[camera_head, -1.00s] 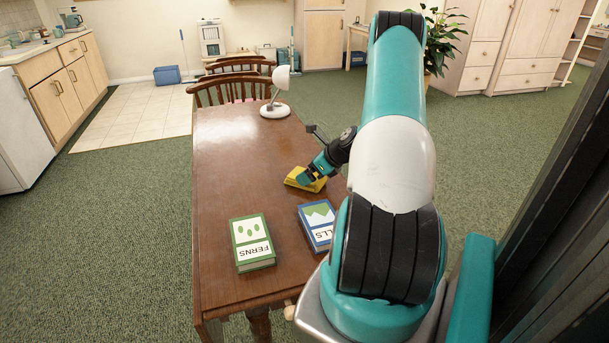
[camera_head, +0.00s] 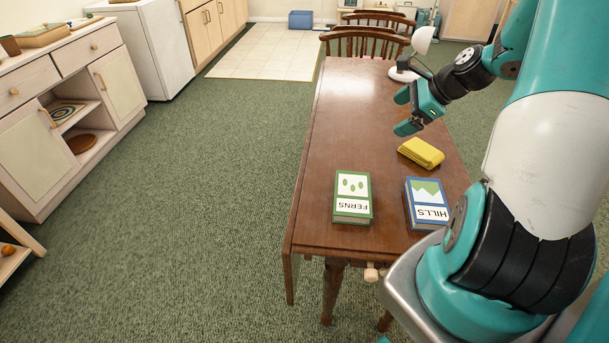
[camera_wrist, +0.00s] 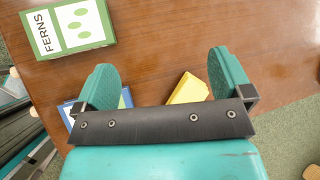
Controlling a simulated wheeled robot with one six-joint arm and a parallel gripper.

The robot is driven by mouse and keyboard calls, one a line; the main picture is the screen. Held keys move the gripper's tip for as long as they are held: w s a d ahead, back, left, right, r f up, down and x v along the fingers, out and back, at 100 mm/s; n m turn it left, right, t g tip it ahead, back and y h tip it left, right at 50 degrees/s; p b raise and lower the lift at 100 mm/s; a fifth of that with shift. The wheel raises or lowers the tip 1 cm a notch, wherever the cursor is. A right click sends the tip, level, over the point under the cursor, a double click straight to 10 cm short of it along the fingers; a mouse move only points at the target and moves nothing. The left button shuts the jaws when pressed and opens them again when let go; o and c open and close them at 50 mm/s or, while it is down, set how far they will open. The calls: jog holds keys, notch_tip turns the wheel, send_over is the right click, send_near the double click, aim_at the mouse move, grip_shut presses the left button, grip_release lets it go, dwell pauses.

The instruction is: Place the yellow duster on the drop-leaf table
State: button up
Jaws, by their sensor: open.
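The yellow duster (camera_head: 421,152) lies folded on the brown drop-leaf table (camera_head: 341,128), near the table's right side. My gripper (camera_head: 402,113) is open and empty, raised above the table and apart from the duster, to its upper left in the head view. In the wrist view, the duster (camera_wrist: 188,90) shows partly between the spread fingers of my gripper (camera_wrist: 165,75), its lower part hidden behind the gripper body. The table top (camera_wrist: 160,45) fills much of that view.
A green FERNS book (camera_head: 352,198) and a blue HILLS book (camera_head: 427,204) lie on the table's near part. A white lamp (camera_head: 404,75) stands at the far end, with wooden chairs (camera_head: 364,43) beyond. A cabinet (camera_head: 75,110) stands left; the carpet between is clear.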

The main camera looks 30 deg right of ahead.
jog(key=a+r+n+g+y, duration=0.15)
jog(key=a+r+n, duration=0.25)
jog(key=a+n, duration=0.6)
jog(key=a+r+n+g, duration=0.2)
jog(key=a+r+n, duration=0.25)
jog(key=a, duration=0.95)
jog(key=s+a+r+n+g, duration=0.2)
jog(key=s+a+n, duration=0.6)
jog(key=n, duration=0.1)
jog(key=s+a+r+n+g, duration=0.1)
jog(key=s+a+r+n, duration=0.1)
jog(key=s+a+n, duration=0.6)
jog(key=shift+s+n+g+h, duration=0.35)
jog(key=shift+s+n+h, duration=0.1)
jog(key=shift+s+n, duration=0.2)
jog(key=shift+c, duration=0.2)
